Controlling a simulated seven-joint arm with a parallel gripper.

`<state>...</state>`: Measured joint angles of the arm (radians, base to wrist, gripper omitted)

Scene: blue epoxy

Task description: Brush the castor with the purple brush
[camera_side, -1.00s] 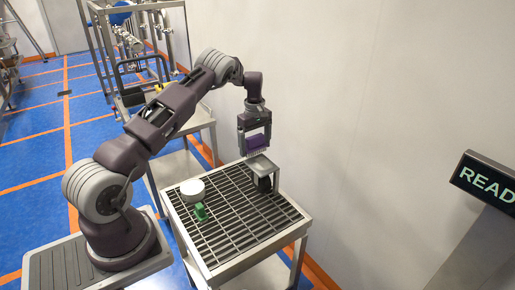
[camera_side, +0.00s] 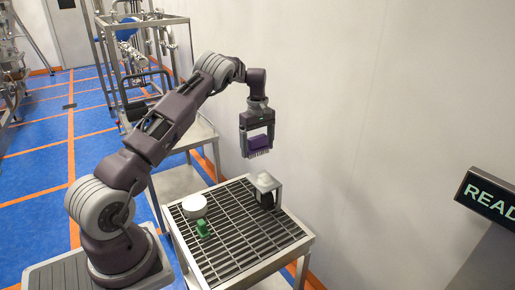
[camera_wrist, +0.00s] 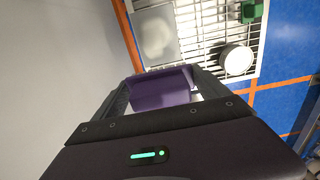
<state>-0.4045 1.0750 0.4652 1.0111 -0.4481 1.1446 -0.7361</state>
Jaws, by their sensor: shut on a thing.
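My gripper (camera_side: 258,147) is shut on the purple brush (camera_side: 259,142), bristles pointing down, in the air above the castor. The castor (camera_side: 266,193) stands on the grate at its far corner by the wall, with a flat metal plate on top and a dark wheel below. A whitish patch shows on its plate. A clear gap separates bristles and plate in the side view. In the wrist view the brush (camera_wrist: 163,90) sits between the fingers, and the castor's plate (camera_wrist: 155,38) with its pale round patch lies beyond it. The bristles are mostly hidden there.
A white round container (camera_side: 194,206) and a green block-like thing (camera_side: 203,229) stand on the grated table (camera_side: 253,238), left of the castor. The right part of the grate is clear. A wall (camera_side: 370,110) rises close behind the table. A sign (camera_side: 489,195) is at far right.

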